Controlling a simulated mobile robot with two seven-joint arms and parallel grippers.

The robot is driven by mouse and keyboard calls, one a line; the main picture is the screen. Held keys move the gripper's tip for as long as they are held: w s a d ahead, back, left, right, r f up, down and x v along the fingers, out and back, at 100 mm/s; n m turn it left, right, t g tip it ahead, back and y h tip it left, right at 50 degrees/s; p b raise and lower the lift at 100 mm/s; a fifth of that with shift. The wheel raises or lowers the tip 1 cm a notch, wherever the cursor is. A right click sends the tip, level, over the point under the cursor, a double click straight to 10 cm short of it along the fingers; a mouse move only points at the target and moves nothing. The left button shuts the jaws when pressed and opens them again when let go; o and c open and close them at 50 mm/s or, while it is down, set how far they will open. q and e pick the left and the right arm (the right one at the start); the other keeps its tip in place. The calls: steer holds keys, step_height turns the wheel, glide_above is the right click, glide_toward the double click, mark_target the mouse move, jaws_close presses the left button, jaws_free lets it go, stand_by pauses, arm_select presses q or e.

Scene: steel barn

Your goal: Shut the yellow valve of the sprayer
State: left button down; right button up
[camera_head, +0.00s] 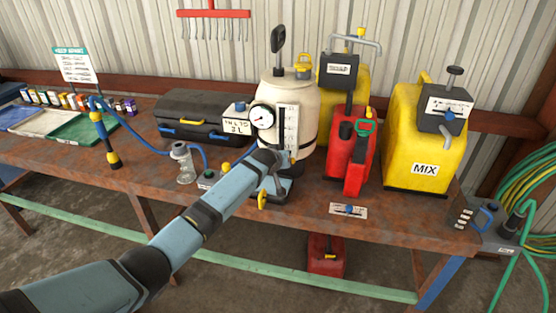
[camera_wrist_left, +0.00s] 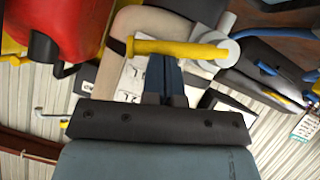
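The sprayer (camera_head: 271,88) is a cream tank with a round gauge and a white scale panel, standing on the bench. In the left wrist view its cream side (camera_wrist_left: 112,66) lies behind my left gripper (camera_wrist_left: 165,62). A long yellow lever (camera_wrist_left: 178,49), seemingly the valve, crosses just beyond the fingertips, with a round grey part at its right end. The dark blue fingers look closed together and very near the lever; I cannot tell whether they touch it. In the head view my left arm reaches the sprayer's front and hides the fingers. My right gripper is not in view.
A red can (camera_head: 350,160) and a yellow MIX container (camera_head: 410,135) stand right of the sprayer. A dark case (camera_head: 190,118), a clear cup (camera_head: 184,165) and a blue hose (camera_head: 150,146) are left. The bench front (camera_head: 120,190) is mostly clear.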

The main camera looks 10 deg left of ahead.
arm_select(q)
steer(key=shift+d+f+m+y, duration=0.25)
steer(key=shift+f+y, duration=0.1)
steer(key=shift+f, duration=0.1)
steer(key=shift+d+f+m+y, duration=0.25)
steer(key=shift+f+y, duration=0.1)
steer(key=shift+f, duration=0.1)
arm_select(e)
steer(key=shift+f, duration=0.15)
arm_select(q)
steer(key=shift+f, duration=0.1)
